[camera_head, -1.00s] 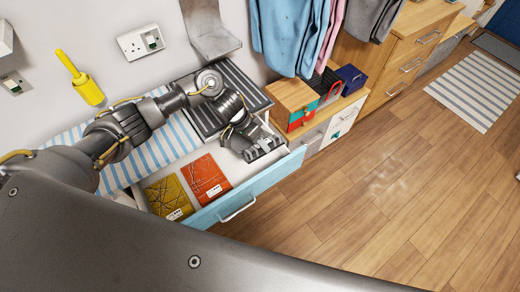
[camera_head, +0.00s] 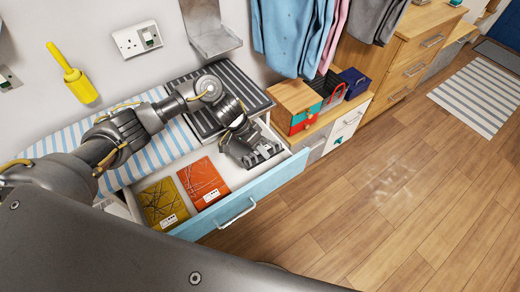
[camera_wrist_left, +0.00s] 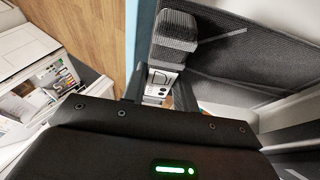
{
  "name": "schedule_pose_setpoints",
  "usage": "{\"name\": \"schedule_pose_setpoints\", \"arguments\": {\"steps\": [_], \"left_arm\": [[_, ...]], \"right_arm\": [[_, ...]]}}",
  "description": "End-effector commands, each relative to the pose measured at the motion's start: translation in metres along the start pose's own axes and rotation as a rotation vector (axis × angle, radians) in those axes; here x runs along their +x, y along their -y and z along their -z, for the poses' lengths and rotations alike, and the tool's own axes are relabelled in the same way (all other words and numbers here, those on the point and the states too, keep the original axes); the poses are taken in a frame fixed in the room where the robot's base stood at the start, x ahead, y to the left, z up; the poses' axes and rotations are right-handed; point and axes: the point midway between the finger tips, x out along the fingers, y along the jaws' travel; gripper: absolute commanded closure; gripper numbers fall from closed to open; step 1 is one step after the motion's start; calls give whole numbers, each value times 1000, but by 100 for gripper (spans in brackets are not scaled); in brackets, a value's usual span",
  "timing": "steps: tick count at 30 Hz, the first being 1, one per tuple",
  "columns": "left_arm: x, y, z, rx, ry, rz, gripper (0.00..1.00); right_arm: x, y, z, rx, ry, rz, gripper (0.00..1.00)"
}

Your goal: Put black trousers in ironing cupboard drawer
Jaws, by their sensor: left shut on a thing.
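My left gripper (camera_head: 266,153) is at the right end of the open drawer (camera_head: 262,187), low between its walls. It is shut on dark cloth, which I take to be the black trousers (camera_wrist_left: 250,60). In the left wrist view they are a dark grey-black textured surface with a thin pale line. A white label (camera_wrist_left: 158,84) shows near the grey finger pad (camera_wrist_left: 174,35). In the head view the gripper hides most of the trousers. I cannot tell whether they rest on the drawer floor. My right gripper is not in view.
A yellow packet (camera_head: 161,202) and an orange packet (camera_head: 203,182) lie in the drawer, left of my gripper. A striped ironing surface (camera_head: 165,143) is above the drawer. A wooden box (camera_head: 293,101) stands to the right. The wooden floor in front is clear.

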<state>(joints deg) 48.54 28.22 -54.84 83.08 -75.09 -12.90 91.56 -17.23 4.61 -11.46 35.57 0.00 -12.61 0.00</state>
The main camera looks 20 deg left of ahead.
Motion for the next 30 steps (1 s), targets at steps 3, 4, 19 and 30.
{"name": "schedule_pose_setpoints", "arguments": {"steps": [3,4,19,30], "left_arm": [[3,1,-1,0,-1,-1,100],[4,2,-1,0,-1,-1,100],[8,4,-3,0,0,0,49],[-7,-1,2,2,-2,2,49]], "right_arm": [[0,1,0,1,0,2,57],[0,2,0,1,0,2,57],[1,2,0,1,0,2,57],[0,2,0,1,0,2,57]]}}
